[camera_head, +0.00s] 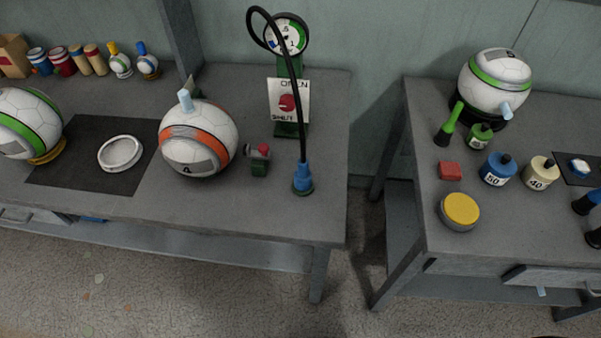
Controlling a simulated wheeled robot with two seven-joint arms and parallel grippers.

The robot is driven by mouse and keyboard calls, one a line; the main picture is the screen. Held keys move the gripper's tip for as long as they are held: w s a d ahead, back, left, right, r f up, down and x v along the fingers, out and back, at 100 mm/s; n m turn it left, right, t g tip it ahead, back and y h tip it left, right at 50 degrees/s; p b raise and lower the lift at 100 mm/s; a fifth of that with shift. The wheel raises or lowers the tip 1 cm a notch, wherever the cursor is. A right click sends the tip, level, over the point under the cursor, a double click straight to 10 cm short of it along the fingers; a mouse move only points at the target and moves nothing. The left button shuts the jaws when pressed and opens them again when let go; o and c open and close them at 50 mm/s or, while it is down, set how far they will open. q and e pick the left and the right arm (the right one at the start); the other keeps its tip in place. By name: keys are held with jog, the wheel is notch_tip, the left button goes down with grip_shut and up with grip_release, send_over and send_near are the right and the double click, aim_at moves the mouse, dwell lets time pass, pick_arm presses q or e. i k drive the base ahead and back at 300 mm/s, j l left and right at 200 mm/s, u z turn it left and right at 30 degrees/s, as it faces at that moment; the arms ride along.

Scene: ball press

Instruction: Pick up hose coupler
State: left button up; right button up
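The hose coupler (303,175) is a blue fitting at the lower end of a black hose (297,100). It stands upright on a small dark green base near the right front of the left table. The hose arches up from it to a round gauge (287,34) on a green stand. Neither of my grippers shows in the head view.
A small green valve with a red knob (259,160) and an orange-striped ball (199,140) stand left of the coupler. An OPEN/SHUT sign (288,101) stands behind. The left table (235,205) is bare in front. A gap separates it from the right table (500,232).

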aim_at(302, 175)
jog(key=i+j+z, duration=0.1)
jog(key=j+z, duration=0.35)
jog(key=j, duration=0.75)
jog(key=k+j+z, duration=0.15)
jog(key=j+z, duration=0.3)
jog(key=j, duration=0.75)
